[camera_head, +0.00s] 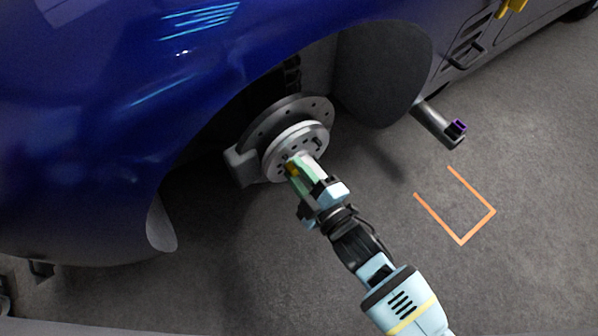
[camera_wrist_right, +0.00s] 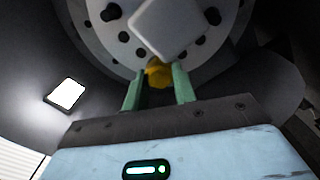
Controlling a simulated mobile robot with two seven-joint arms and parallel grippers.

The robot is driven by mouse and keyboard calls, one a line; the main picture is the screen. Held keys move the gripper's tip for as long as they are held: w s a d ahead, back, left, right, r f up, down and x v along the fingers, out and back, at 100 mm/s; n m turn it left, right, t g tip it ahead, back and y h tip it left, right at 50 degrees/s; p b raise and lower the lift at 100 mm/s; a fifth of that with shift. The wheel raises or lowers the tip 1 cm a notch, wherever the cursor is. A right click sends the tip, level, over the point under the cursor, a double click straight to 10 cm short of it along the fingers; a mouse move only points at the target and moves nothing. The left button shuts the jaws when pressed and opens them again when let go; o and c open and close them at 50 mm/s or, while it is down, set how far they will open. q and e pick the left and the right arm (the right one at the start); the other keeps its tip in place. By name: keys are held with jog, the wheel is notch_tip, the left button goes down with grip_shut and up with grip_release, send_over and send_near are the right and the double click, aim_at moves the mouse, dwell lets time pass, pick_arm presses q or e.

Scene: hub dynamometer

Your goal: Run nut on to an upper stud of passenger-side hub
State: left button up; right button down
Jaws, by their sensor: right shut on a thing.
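The passenger-side hub (camera_head: 310,135) is a pale grey disc with dark holes or studs, set in the wheel arch in front of a larger brake disc (camera_head: 262,127). Its face (camera_wrist_right: 125,50) fills the top of the right wrist view. My right gripper (camera_head: 291,165) is at the lower left of the hub face, its green fingers shut on a yellow nut. The nut (camera_wrist_right: 158,75) shows between the fingertips (camera_wrist_right: 158,80), close to the hub face. I cannot tell whether it touches a stud. The left gripper is not in view.
The blue car body (camera_head: 110,110) overhangs the hub, with a dark arch liner (camera_head: 385,75) to its right. A grey tube with a purple end (camera_head: 458,127) sticks out at the right. Orange lines (camera_head: 463,241) mark open floor. A square grey block (camera_wrist_right: 168,25) covers the hub's middle.

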jog(key=shift+w+a, duration=0.2)
jog(key=shift+w, duration=0.05)
dwell(0.3)
jog(key=shift+w+a, duration=0.15)
jog(key=shift+w, duration=0.1)
dwell(1.2)
jog(key=m+p, duration=0.1)
jog(key=m, duration=0.1)
jog(key=shift+r+m, duration=0.15)
jog(key=shift+m, duration=0.25)
jog(key=m+p, duration=0.1)
jog(key=m, duration=0.8)
jog(key=shift+a+f, duration=0.1)
jog(key=shift+f, duration=0.1)
jog(key=shift+s, duration=0.1)
jog(key=c, duration=1.4)
grip_release()
jog(key=shift+o, duration=0.2)
